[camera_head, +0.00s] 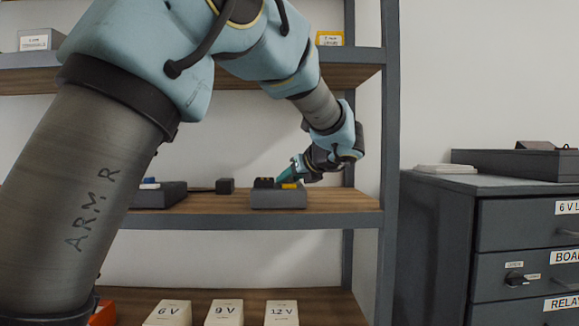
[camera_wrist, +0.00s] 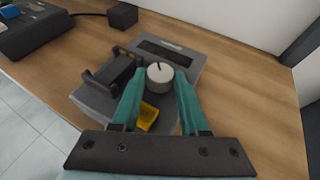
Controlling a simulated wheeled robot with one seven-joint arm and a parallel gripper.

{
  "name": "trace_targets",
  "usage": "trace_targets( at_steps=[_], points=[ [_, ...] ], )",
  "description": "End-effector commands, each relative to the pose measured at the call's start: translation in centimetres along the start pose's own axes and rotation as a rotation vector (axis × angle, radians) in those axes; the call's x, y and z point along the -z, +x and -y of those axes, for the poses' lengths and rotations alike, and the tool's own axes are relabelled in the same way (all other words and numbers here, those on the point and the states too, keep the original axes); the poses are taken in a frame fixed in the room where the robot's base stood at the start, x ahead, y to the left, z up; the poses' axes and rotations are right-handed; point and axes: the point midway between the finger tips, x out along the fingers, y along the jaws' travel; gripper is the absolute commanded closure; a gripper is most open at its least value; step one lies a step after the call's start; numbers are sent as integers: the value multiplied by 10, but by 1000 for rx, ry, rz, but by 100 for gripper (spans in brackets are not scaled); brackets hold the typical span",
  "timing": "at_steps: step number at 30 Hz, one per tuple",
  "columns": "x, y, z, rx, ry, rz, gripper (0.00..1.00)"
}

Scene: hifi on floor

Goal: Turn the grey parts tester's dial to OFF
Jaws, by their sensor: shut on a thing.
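The grey parts tester (camera_head: 279,198) sits on the wooden shelf. It also shows in the wrist view (camera_wrist: 183,58), with a dark display strip, a black handle-like bracket (camera_wrist: 108,73) and a yellow part (camera_wrist: 147,117). Its round pale dial (camera_wrist: 159,74) has a dark pointer mark near its top edge. My gripper (camera_wrist: 159,80) has its teal fingers closed on the two sides of the dial. In the head view my gripper (camera_head: 289,175) reaches the tester from the right. The OFF label cannot be made out.
A dark device with a blue part (camera_head: 160,194) stands left of the tester, with a small black box (camera_head: 225,186) between them. A shelf post (camera_head: 390,120) rises at the right.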

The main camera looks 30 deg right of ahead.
Motion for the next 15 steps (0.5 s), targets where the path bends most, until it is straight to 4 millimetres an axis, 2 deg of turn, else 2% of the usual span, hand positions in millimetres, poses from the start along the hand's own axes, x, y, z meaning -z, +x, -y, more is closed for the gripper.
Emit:
trace_targets(
  at_steps=[1,15],
  points=[
    [-7,-3,3,-34,-9,-2,100],
    [-5,-1,8,-298,-120,-1,100]
  ],
)
